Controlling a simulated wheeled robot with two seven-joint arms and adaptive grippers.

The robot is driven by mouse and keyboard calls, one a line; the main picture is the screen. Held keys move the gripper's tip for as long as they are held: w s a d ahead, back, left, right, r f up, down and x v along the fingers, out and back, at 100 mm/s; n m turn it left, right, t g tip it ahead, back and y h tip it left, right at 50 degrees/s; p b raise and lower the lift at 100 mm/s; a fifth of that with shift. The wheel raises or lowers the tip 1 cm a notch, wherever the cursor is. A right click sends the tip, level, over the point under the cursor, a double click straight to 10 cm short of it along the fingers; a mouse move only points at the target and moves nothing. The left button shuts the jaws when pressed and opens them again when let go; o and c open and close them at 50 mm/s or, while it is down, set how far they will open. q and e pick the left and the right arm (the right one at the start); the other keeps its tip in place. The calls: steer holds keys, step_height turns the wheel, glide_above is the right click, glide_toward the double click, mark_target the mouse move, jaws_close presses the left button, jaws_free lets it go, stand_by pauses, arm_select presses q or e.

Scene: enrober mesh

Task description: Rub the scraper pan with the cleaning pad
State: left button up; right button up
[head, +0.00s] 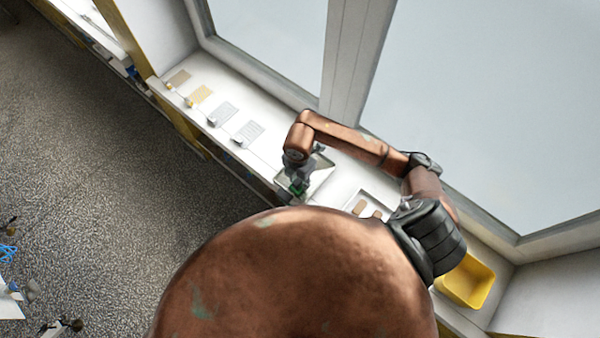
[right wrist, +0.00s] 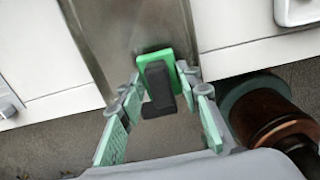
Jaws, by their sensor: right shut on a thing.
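My right gripper (head: 298,187) is over the near edge of the counter in the head view. In the right wrist view the right gripper (right wrist: 158,100) has its fingers on both sides of the cleaning pad (right wrist: 156,68), a green block with a black handle, and is shut on it. The scraper pan (right wrist: 112,30) is a grey metal surface directly beyond the pad. In the head view the pan (head: 322,177) is partly hidden by my arm. I cannot tell whether the pad touches the pan. My left gripper is not in view.
The white counter (head: 217,82) runs along the windows. A white tray (head: 372,195) and a yellow bin (head: 466,281) are at the right. Open floor lies at the left.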

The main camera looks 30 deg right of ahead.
step_height(320, 180, up, 3)
steer(key=shift+f+p, duration=0.1)
steer(key=shift+p, duration=0.75)
steer(key=shift+r+p, duration=0.9)
steer(key=shift+r, duration=0.25)
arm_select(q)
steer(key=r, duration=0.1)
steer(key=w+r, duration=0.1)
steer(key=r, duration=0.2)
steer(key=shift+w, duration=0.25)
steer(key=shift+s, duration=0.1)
